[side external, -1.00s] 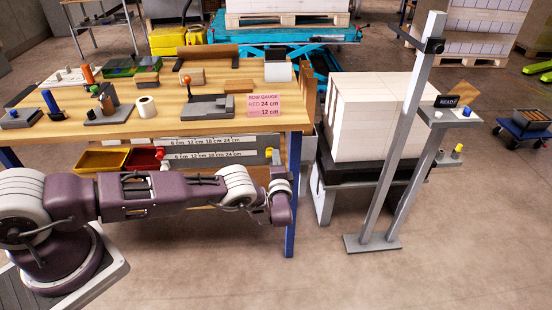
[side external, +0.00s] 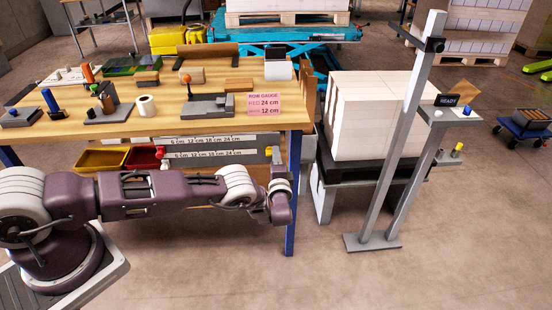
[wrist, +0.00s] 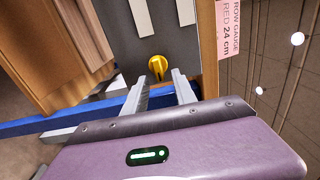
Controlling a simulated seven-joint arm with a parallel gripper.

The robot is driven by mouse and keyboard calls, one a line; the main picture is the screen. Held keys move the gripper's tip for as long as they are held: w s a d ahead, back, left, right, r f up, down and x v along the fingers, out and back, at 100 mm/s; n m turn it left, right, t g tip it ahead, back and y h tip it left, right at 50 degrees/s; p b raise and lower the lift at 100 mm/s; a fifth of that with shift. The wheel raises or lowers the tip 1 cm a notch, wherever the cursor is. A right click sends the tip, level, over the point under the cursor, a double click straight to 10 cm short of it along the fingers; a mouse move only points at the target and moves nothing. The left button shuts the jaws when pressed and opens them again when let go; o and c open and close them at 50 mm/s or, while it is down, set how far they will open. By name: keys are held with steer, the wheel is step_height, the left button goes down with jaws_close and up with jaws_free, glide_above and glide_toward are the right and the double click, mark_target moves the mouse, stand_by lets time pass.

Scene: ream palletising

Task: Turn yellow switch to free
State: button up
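The yellow switch (wrist: 157,67) is a round knob on a grey panel (wrist: 172,40), straight ahead in the wrist view. In the side view the switch (side external: 268,152) shows as a small yellow spot at the right end of the grey panel under the bench top. My gripper (wrist: 160,84) is open and empty, its two fingers pointing at the panel. The switch appears between the fingertips in the wrist view; I cannot tell whether they touch it. In the side view my wrist (side external: 281,200) hangs before the bench's right leg. The switch's setting marks cannot be read.
The wooden bench top (side external: 70,75) overhangs the panel. A blue bench rail (wrist: 60,122) runs close to the fingers. Yellow (side external: 100,160) and red (side external: 143,158) bins sit left of the wrist. A pallet stack (side external: 370,115) and grey post (side external: 405,130) stand right. The floor in front is clear.

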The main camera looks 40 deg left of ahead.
steer(key=v, duration=0.7)
steer(key=shift+d, duration=0.1)
